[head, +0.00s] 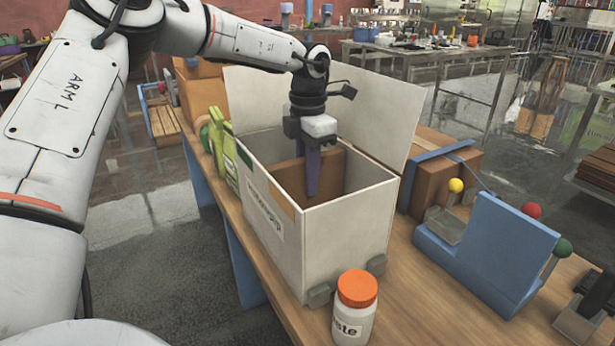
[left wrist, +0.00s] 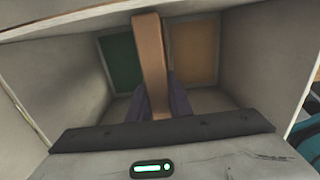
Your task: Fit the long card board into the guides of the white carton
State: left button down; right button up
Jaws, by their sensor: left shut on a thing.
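My left gripper (head: 312,190) reaches down into the carton and is shut on the board. In the left wrist view the board (left wrist: 150,60) runs between the two purple fingers, with a green patch (left wrist: 121,62) and an orange patch (left wrist: 195,50) on the floor either side. The guides and the board's lower edge cannot be made out. My right gripper is not in view.
A jar with an orange lid (head: 356,290) stands close to the carton's front corner. A blue stand with coloured balls (head: 495,250) and a strapped brown box (head: 440,175) are to the right. Green objects (head: 222,145) stand against the left side. Small grey blocks (head: 320,295) sit at the carton's base.

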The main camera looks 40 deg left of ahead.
aim_at(308, 203)
pick_arm(q)
jog(key=shift+f, duration=0.4)
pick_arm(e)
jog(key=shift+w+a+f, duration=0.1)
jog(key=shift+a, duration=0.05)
pick_arm(q)
jog(key=shift+f+b, duration=0.95)
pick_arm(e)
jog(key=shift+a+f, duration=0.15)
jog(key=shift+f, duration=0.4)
pick_arm(q)
jog(key=shift+f+b, duration=0.4)
jog(key=shift+f, duration=0.1)
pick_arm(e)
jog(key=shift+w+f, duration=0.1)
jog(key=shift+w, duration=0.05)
pick_arm(q)
jog(key=shift+f+b, duration=1.15)
jog(key=shift+f, duration=0.3)
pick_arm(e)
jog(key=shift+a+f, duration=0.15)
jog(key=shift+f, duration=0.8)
pick_arm(q)
jog(key=c, duration=1.5)
grip_release()
jog(key=shift+c, duration=0.2)
